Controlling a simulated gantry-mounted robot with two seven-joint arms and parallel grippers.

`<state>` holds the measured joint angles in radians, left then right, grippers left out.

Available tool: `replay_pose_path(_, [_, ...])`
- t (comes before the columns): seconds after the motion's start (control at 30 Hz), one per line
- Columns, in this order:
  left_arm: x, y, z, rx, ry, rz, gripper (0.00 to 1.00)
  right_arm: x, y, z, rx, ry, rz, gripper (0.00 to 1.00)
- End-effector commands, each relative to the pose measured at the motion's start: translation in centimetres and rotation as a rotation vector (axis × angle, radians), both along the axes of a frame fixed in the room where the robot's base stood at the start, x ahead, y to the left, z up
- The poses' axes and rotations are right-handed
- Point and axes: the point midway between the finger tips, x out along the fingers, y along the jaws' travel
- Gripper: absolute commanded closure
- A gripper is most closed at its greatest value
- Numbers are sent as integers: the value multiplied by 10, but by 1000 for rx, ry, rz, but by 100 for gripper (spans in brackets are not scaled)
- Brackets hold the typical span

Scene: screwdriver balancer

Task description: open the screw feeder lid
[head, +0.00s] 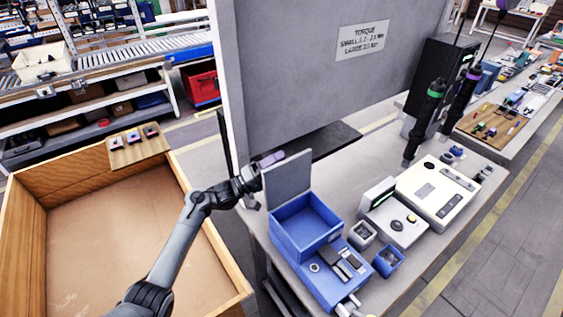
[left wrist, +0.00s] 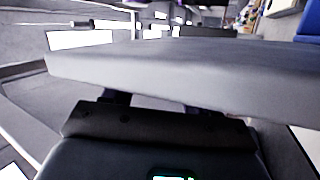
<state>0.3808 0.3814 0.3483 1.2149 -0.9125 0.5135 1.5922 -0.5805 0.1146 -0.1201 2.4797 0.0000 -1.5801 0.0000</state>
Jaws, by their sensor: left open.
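The screw feeder (head: 318,262) is a blue unit with an open-topped bin (head: 300,236) at the near-left end of the workbench. Its grey lid (head: 287,179) stands upright at the bin's back left edge, so the bin's inside shows. My left gripper (head: 258,178) is open, right beside the lid's left side. In the left wrist view a broad grey slab (left wrist: 190,75), apparently the lid, lies across the front of the gripper (left wrist: 175,104) and hides most of the fingers. Whether they touch it I cannot tell. My right gripper is not in view.
A grey upright panel (head: 320,70) with a torque label stands behind the feeder. Right of the feeder are small cups (head: 388,261), a white control box (head: 437,190) and hanging screwdrivers (head: 425,120). A large wooden crate (head: 110,220) lies left, under my left arm.

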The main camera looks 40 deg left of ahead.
Motion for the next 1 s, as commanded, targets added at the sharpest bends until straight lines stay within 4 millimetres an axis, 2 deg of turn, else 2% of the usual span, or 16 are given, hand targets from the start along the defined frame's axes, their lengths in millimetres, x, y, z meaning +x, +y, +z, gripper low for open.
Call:
replay_pose_path(0.5, [-62, 40, -35, 1, 5, 1, 42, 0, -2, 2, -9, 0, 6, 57])
replay_pose_path(0.7, [-74, 48, -41, 1, 3, 1, 42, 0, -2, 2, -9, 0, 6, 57])
replay_pose_path(1.0, [-76, 49, -41, 2, 2, 1, 42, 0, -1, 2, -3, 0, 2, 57])
